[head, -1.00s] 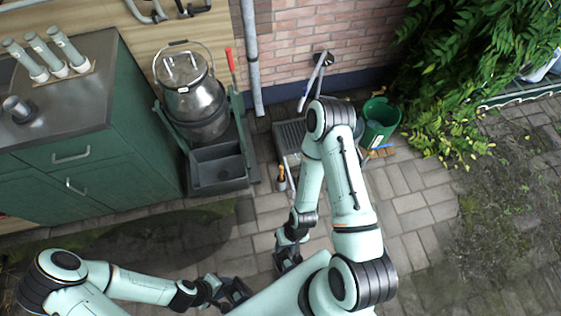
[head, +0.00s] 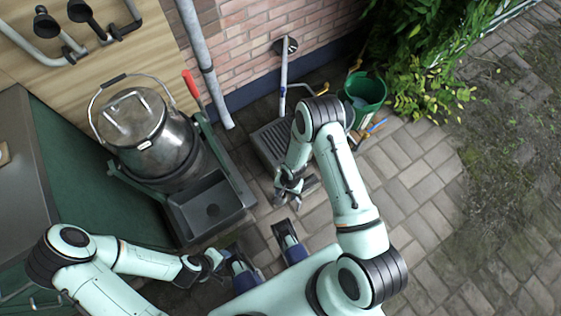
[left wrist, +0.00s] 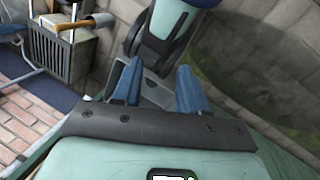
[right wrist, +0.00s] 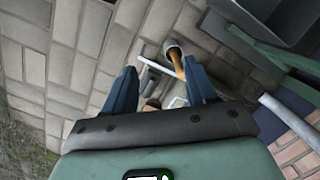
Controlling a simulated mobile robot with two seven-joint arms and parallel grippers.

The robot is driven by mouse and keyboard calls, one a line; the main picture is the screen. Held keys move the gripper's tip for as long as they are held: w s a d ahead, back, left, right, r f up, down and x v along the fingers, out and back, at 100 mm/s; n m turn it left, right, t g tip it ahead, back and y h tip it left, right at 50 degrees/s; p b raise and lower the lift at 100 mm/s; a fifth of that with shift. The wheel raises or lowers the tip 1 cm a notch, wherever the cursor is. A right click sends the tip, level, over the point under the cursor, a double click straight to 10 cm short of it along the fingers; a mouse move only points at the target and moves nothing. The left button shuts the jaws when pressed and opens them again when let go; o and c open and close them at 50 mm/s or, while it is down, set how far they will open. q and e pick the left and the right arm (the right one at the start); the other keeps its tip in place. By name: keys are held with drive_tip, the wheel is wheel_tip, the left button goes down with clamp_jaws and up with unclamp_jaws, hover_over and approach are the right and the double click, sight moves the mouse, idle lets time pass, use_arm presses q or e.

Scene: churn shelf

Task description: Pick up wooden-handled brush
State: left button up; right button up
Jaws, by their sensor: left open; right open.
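My right gripper (head: 297,190) is open and low over the paving in front of the grate. My left gripper (head: 213,265) is open and empty, far from the brush; its fingers show in the left wrist view (left wrist: 158,88).
The grate (head: 272,145) stands by the brick wall behind my right arm. A green bucket (head: 366,92) is to its right. A metal churn (head: 150,135) and a grey sink-like tray (head: 208,210) stand to the left. Paving (head: 430,180) is free at right.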

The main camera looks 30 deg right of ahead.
drive_tip(key=w+f+b, duration=0.1)
drive_tip(key=w, duration=0.1)
drive_tip(key=w+d+f+m+h+b, duration=0.1)
drive_tip(key=w+f, duration=0.1)
drive_tip(key=w+d+f+m+b, duration=0.1)
drive_tip(key=w, duration=0.1)
drive_tip(key=shift+w+d+f+t+h, duration=0.25)
drive_tip(key=shift+w+f+t+h, duration=0.05)
drive_tip(key=shift+f, duration=0.05)
drive_tip(key=f, duration=0.2)
drive_tip(key=f+b, duration=0.1)
drive_tip(key=f, duration=0.2)
drive_tip(key=f+b, duration=0.1)
drive_tip(key=f, duration=0.1)
drive_tip(key=shift+w+d+f, duration=0.1)
drive_tip(key=shift+w+f, duration=0.15)
drive_tip(key=shift+f, duration=0.05)
use_arm(q)
drive_tip(key=w+a+f+t+y+b, duration=0.1)
drive_tip(key=w+a+f, duration=0.3)
drive_tip(key=w+f, duration=0.4)
drive_tip(key=shift+w+f+n+t+b, duration=0.25)
drive_tip(key=shift+f+t+b, duration=0.35)
drive_tip(key=shift+t, duration=0.3)
use_arm(e)
drive_tip(key=f, duration=0.5)
drive_tip(key=shift+w+a+f, duration=0.15)
drive_tip(key=shift+a+f, duration=0.1)
drive_tip(key=shift+a, duration=0.15)
